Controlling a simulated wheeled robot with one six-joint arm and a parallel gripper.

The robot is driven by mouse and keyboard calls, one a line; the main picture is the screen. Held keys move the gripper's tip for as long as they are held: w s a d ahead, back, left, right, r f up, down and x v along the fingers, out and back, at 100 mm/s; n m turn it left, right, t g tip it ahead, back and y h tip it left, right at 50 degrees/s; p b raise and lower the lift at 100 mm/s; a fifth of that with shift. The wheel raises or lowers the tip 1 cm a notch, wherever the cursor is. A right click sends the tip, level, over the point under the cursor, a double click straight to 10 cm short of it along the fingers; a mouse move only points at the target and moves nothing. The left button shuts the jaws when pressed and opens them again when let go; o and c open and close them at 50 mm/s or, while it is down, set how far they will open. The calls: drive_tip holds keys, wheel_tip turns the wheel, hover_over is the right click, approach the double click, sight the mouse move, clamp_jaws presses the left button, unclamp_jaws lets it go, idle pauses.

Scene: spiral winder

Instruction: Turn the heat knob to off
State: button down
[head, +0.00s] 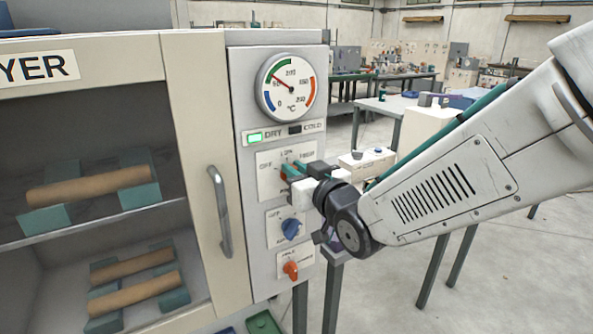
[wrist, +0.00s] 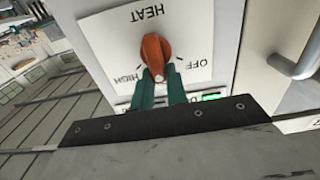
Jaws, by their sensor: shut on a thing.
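The heat knob (wrist: 156,54) is orange-red and sits on a white plate (wrist: 200,25) marked HEAT, OFF and HIGH in the wrist view. OFF is at its right and HIGH at its left there. My gripper (wrist: 160,90) has its teal fingers closed about the knob's lower end. The knob's narrow end points down between the fingers, between the two marks. In the head view my gripper (head: 291,171) is at the top dial plate (head: 267,185) and hides its knob.
Below are a blue knob (head: 291,229) and an orange knob (head: 290,270). A temperature gauge (head: 286,87) and a lit green DRY lamp (head: 254,138) are above. The dryer door handle (head: 220,212) stands out at the left. A table (head: 385,105) is behind at the right.

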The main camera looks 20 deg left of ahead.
drive_tip(key=shift+n, duration=0.3)
drive_tip(key=n, duration=0.3)
drive_tip(key=s+n, duration=0.1)
drive_tip(key=n, duration=0.3)
drive_tip(key=a+f+n, duration=0.1)
drive_tip(key=n, duration=0.3)
drive_tip(key=shift+s+a, duration=0.1)
drive_tip(key=shift+s, duration=0.15)
drive_tip(key=shift+f+n, duration=0.1)
drive_tip(key=shift+n, duration=0.2)
drive_tip(key=c, duration=1.4)
unclamp_jaws()
drive_tip(key=v, duration=0.7)
drive_tip(key=shift+s+d, duration=0.25)
drive_tip(key=shift+s, duration=0.05)
